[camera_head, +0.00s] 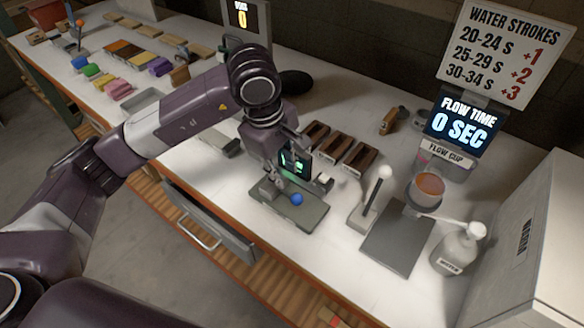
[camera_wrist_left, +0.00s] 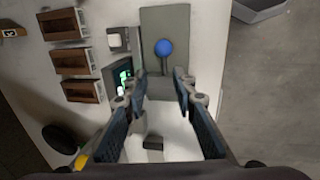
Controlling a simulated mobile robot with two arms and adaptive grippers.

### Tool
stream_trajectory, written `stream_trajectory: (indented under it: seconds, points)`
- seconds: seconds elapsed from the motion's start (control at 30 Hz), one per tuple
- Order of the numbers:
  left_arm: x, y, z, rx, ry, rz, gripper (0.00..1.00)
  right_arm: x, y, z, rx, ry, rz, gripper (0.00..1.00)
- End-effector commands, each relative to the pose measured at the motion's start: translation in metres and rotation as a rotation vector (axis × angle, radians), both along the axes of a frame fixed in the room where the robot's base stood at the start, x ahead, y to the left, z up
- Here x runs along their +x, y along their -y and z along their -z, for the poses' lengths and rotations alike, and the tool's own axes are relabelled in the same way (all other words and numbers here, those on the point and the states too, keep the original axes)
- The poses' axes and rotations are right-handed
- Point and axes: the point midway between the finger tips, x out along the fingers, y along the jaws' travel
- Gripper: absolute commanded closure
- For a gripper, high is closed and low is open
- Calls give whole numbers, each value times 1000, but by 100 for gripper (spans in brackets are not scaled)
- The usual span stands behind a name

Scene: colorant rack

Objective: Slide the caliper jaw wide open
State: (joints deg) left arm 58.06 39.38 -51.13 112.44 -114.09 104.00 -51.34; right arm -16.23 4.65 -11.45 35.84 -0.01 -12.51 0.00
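The caliper is a grey-green plate (camera_head: 302,213) on the white bench, with a blue ball knob (camera_head: 296,199) and a small dark display (camera_head: 296,163) with green digits. In the left wrist view the plate (camera_wrist_left: 178,18) lies ahead, with the blue knob (camera_wrist_left: 163,47) just beyond my fingertips and the display (camera_wrist_left: 123,76) to their left. My left gripper (camera_head: 281,181) is over the caliper's back part. In the wrist view its fingers (camera_wrist_left: 162,80) are apart with nothing gripped between them. The jaw is partly hidden by my gripper, and its opening cannot be told. My right gripper is not in view.
Several brown wooden trays (camera_head: 335,148) stand behind the caliper. A white-knobbed lever (camera_head: 384,173), grey slab (camera_head: 398,240), flow cup (camera_head: 427,188) and pump bottle (camera_head: 455,250) are to the right. A drawer (camera_head: 205,222) protrudes below the bench front.

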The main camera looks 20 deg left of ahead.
Motion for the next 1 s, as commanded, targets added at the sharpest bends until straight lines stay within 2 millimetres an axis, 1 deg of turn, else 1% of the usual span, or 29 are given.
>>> stream_trajectory:
  seconds: [0.03,0.1,0.17,0.27,0.3,0.4,0.5,0.6,0.7,0.83,0.93,0.97,1.0]
  points:
    - [1,-6,0,21,2,-4,75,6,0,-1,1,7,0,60]
    - [2,-9,3,34,2,-7,75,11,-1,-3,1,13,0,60]
    - [3,-9,9,34,-1,-6,75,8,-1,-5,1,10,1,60]
    - [5,-7,23,32,-2,-6,75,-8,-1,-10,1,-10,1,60]
    - [6,-7,30,31,-3,-7,75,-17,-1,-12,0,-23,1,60]
    - [9,-5,46,30,-2,-6,75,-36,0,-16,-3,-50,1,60]
    - [12,-4,59,28,0,-8,75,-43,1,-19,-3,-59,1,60]
    - [14,-3,69,27,2,-8,75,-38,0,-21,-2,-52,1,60]
    - [15,-3,74,28,4,-7,75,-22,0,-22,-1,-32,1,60]
    - [15,-3,75,27,4,-7,75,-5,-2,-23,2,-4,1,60]
    - [15,-3,75,26,4,-7,75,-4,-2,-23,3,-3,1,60]
    - [15,-3,75,26,4,-7,76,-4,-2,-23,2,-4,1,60]
    - [15,-3,75,26,4,-7,80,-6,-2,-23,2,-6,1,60]
